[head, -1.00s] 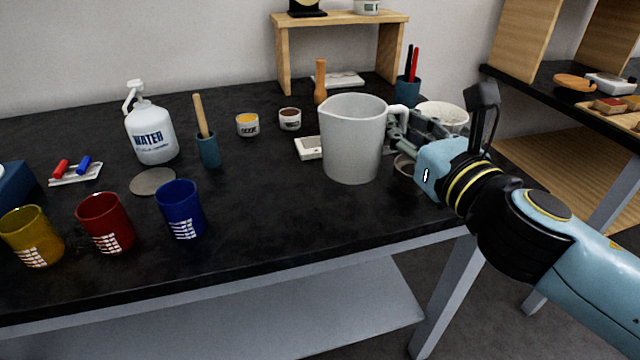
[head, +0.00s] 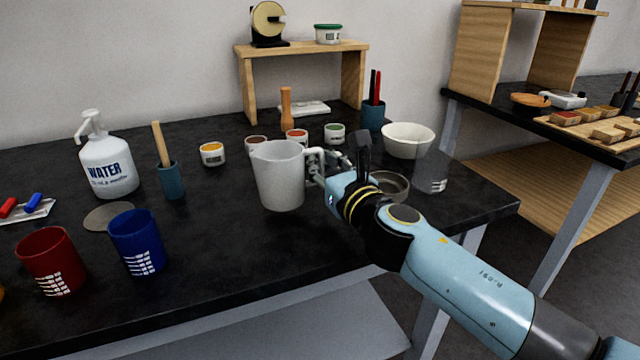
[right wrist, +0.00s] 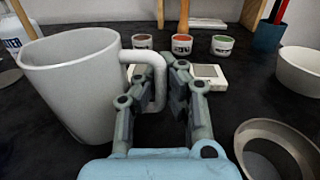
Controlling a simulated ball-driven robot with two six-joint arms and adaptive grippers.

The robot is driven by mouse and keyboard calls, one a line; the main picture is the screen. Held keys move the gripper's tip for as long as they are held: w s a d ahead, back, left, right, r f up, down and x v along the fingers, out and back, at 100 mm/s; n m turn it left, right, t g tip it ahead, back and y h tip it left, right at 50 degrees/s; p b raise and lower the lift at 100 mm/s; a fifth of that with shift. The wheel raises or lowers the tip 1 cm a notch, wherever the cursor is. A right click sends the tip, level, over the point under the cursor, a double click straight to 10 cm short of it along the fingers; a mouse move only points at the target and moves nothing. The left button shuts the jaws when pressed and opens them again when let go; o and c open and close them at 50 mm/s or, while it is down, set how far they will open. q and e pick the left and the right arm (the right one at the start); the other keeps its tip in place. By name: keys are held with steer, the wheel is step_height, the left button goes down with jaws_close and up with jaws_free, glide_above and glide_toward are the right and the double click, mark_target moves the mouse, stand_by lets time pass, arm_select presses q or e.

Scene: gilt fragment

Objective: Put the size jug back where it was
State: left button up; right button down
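The size jug is the large pale grey jug (head: 280,178) near the middle of the head view, upright, its handle to the right. My right gripper (head: 318,168) has its fingers on either side of that handle, closed on it. In the right wrist view the jug (right wrist: 75,85) fills the left side, and its handle runs between the fingers (right wrist: 165,75). Whether the jug's base touches the table is not clear. A grey round disc (head: 108,216) lies on the table to the left, behind the blue cup (head: 136,243). My left gripper is out of view.
Small labelled pots (head: 297,136) and a white scale-like block (right wrist: 208,75) lie behind the jug. A shallow metal dish (head: 392,184), a clear beaker (head: 432,172) and a white bowl (head: 407,139) stand to the right.

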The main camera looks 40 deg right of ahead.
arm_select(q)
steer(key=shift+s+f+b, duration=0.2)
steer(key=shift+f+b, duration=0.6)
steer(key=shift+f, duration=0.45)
arm_select(e)
steer(key=shift+f, duration=1.4)
steer(key=shift+f, duration=0.2)
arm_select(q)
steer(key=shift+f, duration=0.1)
arm_select(e)
steer(key=c, duration=1.5)
jaws_free()
steer(key=shift+r, duration=0.15)
steer(key=shift+s+r, duration=0.1)
steer(key=s, duration=0.3)
steer(key=s+a+b, duration=0.1)
steer(key=s, duration=0.3)
steer(key=s+a+b, duration=0.1)
steer(key=s, duration=0.3)
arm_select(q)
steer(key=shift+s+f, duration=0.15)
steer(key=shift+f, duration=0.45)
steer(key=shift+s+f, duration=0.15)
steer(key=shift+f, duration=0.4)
arm_select(e)
steer(key=shift+s, duration=0.35)
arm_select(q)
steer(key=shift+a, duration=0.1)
